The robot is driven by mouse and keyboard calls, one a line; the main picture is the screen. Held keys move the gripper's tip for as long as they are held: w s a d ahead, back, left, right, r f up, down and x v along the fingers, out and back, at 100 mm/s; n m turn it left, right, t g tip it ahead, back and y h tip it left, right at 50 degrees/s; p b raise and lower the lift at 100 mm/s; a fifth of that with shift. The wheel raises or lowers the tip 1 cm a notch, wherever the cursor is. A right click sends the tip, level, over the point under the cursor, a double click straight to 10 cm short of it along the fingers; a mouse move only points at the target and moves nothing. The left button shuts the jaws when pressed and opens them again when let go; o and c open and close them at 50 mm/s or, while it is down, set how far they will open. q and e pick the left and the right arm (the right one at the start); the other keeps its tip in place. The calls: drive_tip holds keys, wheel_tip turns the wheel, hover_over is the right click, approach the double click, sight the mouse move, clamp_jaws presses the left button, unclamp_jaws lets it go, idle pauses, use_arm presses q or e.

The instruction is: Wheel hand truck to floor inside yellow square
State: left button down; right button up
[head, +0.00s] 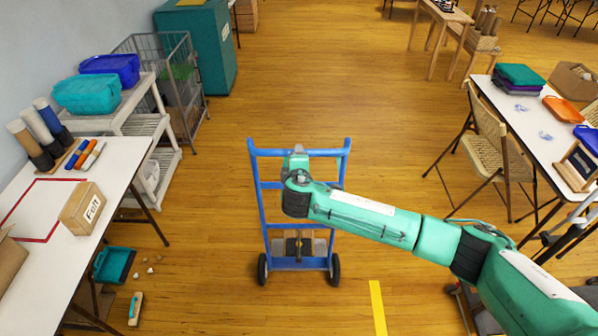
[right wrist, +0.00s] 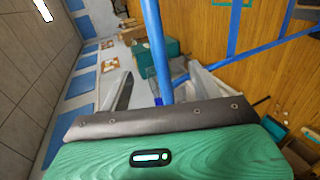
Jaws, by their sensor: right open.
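The blue hand truck (head: 265,205) stands upright on the wooden floor in the middle of the head view, with a black wheel at each side. My right arm reaches in from the lower right and covers part of its frame. My right gripper (head: 298,152) is at its top crossbar. In the right wrist view, the gripper's fingers (right wrist: 160,88) are apart, with a blue bar of the hand truck (right wrist: 153,40) between them; contact cannot be told. A yellow tape strip (head: 377,307) lies on the floor right of the hand truck; no full square shows. My left gripper is out of view.
A wicker chair (head: 490,140) and another table (head: 510,120) stand right. The floor behind the hand truck is clear.

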drive_tip(key=b+x, duration=0.4)
drive_tip(key=x, duration=0.3)
drive_tip(key=shift+w+f+b, duration=0.1)
drive_tip(key=shift+f+b, duration=0.15)
drive_tip(key=shift+b, duration=0.15)
drive_tip(key=shift+w+b, duration=0.3)
drive_tip(key=shift+w, duration=0.2)
clamp_jaws()
drive_tip(key=shift+s+f, duration=0.1)
idle(0.9)
drive_tip(key=s+f+p, duration=0.1)
drive_tip(key=s+p, duration=0.2)
drive_tip(key=s, duration=0.4)
drive_tip(key=shift+s, duration=0.3)
